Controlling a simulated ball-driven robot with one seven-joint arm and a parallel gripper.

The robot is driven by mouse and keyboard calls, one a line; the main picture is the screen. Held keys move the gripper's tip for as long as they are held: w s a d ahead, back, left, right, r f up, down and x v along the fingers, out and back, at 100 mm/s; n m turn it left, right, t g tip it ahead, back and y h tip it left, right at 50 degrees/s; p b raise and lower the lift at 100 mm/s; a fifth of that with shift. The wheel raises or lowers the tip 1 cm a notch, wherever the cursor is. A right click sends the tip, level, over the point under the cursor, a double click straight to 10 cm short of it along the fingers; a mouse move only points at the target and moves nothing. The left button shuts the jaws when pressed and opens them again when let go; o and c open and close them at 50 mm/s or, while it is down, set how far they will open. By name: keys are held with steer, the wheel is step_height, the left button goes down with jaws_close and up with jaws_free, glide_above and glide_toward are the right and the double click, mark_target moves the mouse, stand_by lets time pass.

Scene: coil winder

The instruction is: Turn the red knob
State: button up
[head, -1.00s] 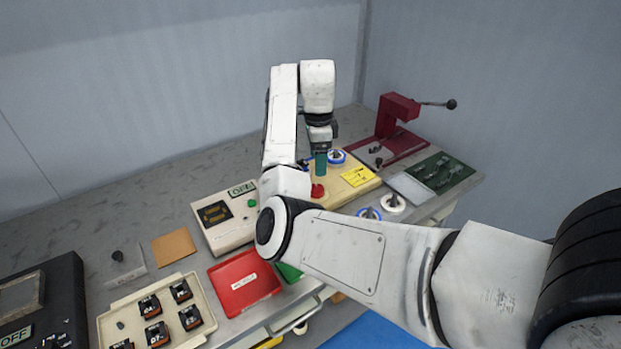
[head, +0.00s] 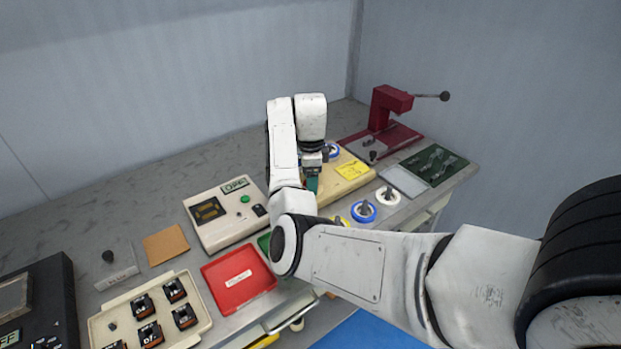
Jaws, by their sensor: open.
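My gripper (head: 312,184) points down over the left part of the cream coil winder base (head: 348,192). Its teal fingers show only partly, and the gap between them is hard to make out; they are open. The red knob is not visible now; my gripper and forearm cover the part of the base where it showed earlier. I cannot tell whether the fingers are around the knob or touching it. A yellow note (head: 352,171) lies on the base to the right of my gripper.
A cream box with a display (head: 226,215) stands left of my arm. A red tray (head: 239,281) lies in front of it. Blue-rimmed (head: 364,212) and white (head: 388,196) spools stand right of my arm. A red press (head: 390,108) stands at the back right.

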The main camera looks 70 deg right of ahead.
steer(key=c, duration=1.1)
steer(key=shift+o, duration=0.2)
